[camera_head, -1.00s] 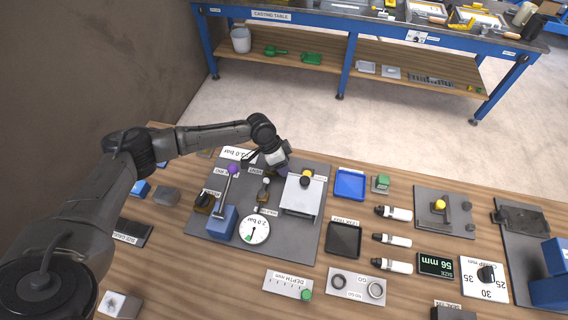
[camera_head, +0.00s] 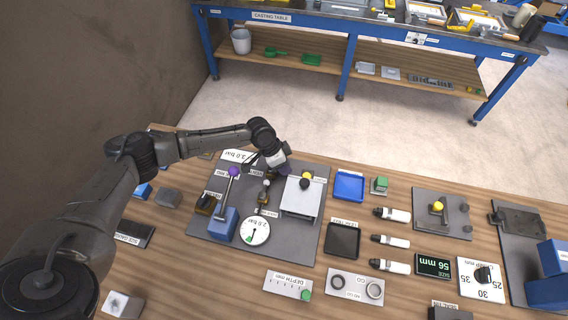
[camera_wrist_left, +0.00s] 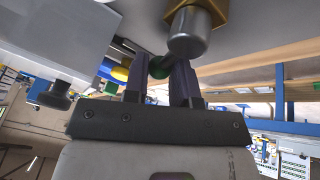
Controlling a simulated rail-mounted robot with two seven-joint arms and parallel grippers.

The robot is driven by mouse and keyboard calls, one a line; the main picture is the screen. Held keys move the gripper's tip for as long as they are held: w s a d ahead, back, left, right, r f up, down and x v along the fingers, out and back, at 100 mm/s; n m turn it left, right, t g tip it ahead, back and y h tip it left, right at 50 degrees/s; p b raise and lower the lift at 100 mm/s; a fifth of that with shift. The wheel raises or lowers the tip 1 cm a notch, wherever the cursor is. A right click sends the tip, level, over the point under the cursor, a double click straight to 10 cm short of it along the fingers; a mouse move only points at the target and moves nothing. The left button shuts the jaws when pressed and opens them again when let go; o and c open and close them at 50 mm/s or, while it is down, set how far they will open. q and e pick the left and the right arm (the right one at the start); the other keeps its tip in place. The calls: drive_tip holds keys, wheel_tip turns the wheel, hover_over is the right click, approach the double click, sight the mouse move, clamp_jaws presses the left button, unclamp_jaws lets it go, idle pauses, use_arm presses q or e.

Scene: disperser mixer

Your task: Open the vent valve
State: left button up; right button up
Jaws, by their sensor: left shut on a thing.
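My left gripper (camera_head: 284,169) reaches over the back of the grey panel, beside a small label that seems to read VENT (camera_head: 256,173). In the left wrist view its two dark fingers (camera_wrist_left: 160,82) are shut on a small green knob (camera_wrist_left: 159,67), mostly hidden between them. A brass fitting with a steel cylinder (camera_wrist_left: 189,34) is close to the right finger. A brass and steel fitting (camera_head: 263,197) also stands on the panel in the head view. The wrist hides the valve in the head view. My right gripper is not in view.
A purple-knobbed lever on a blue block (camera_head: 222,225), a dial gauge (camera_head: 255,231) and a white-topped box (camera_head: 301,197) stand close by on the panel (camera_head: 293,239). A blue tray (camera_head: 349,185) and a black tray (camera_head: 343,240) lie to the right.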

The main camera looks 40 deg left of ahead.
use_arm(q)
drive_tip(key=a+n+t+y+p, duration=0.1)
drive_tip(key=n+p, duration=0.3)
drive_tip(key=p, duration=0.1)
drive_tip(key=a+n+y+p, duration=0.1)
drive_tip(key=n+p, duration=0.2)
drive_tip(key=p, duration=0.2)
drive_tip(key=w+a+n+t+y+p, duration=0.1)
drive_tip(key=n+y+p, duration=0.1)
drive_tip(key=n+p, duration=0.2)
drive_tip(key=shift+w+a+r+n+t+p, duration=0.1)
drive_tip(key=shift+a+r+n+t+p, duration=0.25)
drive_tip(key=shift+p, duration=0.65)
drive_tip(key=shift+s+a+f+n+y+p, duration=0.15)
drive_tip(key=shift+a+n+y+p, duration=0.25)
drive_tip(key=shift+n+p, duration=0.45)
drive_tip(key=shift+s+a+f+n+y+p, duration=0.1)
drive_tip(key=shift+a+n+y+p, duration=0.25)
drive_tip(key=shift+n+p, duration=0.4)
drive_tip(key=o, duration=0.9)
drive_tip(key=shift+s+r, duration=0.1)
drive_tip(key=shift+r, duration=0.2)
drive_tip(key=shift+p+v, duration=1.25)
drive_tip(key=shift+v, duration=5.25)
